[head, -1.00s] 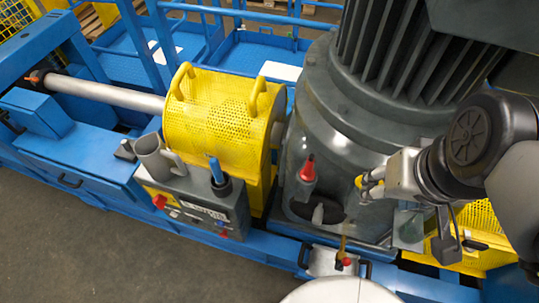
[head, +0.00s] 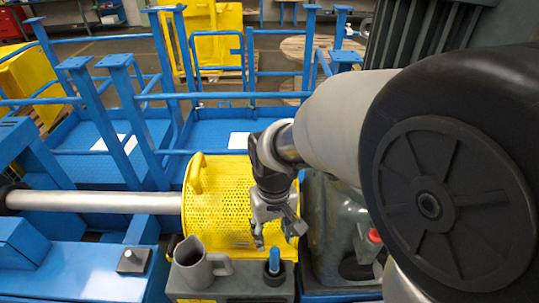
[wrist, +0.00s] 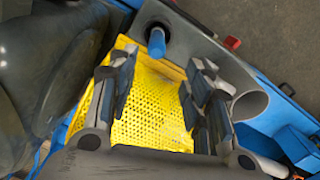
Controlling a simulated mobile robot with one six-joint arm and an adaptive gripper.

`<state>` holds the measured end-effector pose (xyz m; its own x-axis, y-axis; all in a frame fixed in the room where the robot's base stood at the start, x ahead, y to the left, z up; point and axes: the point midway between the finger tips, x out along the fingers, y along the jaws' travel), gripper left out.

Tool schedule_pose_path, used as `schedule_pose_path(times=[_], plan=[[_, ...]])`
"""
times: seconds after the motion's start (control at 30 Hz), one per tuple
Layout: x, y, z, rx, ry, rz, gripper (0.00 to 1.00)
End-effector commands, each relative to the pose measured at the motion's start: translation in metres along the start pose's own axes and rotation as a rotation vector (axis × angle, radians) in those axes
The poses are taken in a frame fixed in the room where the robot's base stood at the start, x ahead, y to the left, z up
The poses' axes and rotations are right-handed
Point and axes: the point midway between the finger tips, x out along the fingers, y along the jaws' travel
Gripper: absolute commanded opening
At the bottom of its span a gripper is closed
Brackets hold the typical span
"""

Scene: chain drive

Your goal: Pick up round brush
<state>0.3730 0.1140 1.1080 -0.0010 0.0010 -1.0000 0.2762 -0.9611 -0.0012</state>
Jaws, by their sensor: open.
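An upright blue handle (head: 274,262) stands in a dark round cup (head: 275,277) on top of the control box. I take it for the round brush; any bristles are hidden inside the cup. It also shows near the top of the wrist view (wrist: 156,43), beyond my fingertips. My gripper (head: 272,232) hangs open and empty over the yellow perforated guard, above and behind the cup in the head view. In the wrist view my gripper (wrist: 160,76) has its fingers spread, with the handle beyond the gap and apart from both fingers.
A grey jug (head: 190,265) stands left of the cup on the same box. The yellow guard (head: 215,220) with its raised handle lies behind them. A dark machine housing and a red-tipped thing (head: 374,237) are at the right. A blue frame with posts stands behind.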

Motion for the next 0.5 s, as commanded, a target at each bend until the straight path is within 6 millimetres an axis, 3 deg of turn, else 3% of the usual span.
schedule_pose_path(times=[0.03,0.13,0.5], plan=[[0.014,0.0,0.001,0.0,-0.004,0.0,0.46],[0.031,0.0,0.001,0.0,-0.003,0.0,0.46],[0.056,0.003,0.001,0.002,0.0,0.0,0.46]])
